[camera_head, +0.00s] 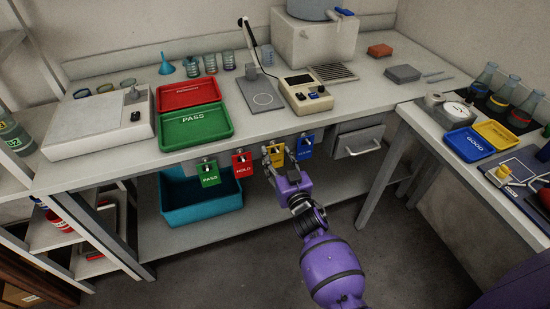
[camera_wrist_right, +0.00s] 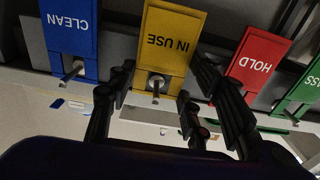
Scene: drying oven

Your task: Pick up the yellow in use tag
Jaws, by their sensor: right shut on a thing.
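The yellow IN USE tag (camera_head: 275,157) hangs from a peg on the front edge of the workbench, between the red HOLD tag (camera_head: 242,165) and the blue CLEAN tag (camera_head: 304,147). In the wrist view the yellow tag (camera_wrist_right: 172,32) appears upside down, with its peg through the hole. My right gripper (camera_head: 278,160) is at the yellow tag, its dark fingers on both sides of it, shut on it. Its fingers also show in the wrist view (camera_wrist_right: 163,78). The exact contact is hard to see. My left gripper is out of view.
A green PASS tag (camera_head: 208,174) hangs left of the red one. A teal bin (camera_head: 200,213) stands on the lower shelf. A drawer (camera_head: 358,142) is to the right of the tags. Trays, a balance and glassware occupy the benchtop (camera_head: 230,140).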

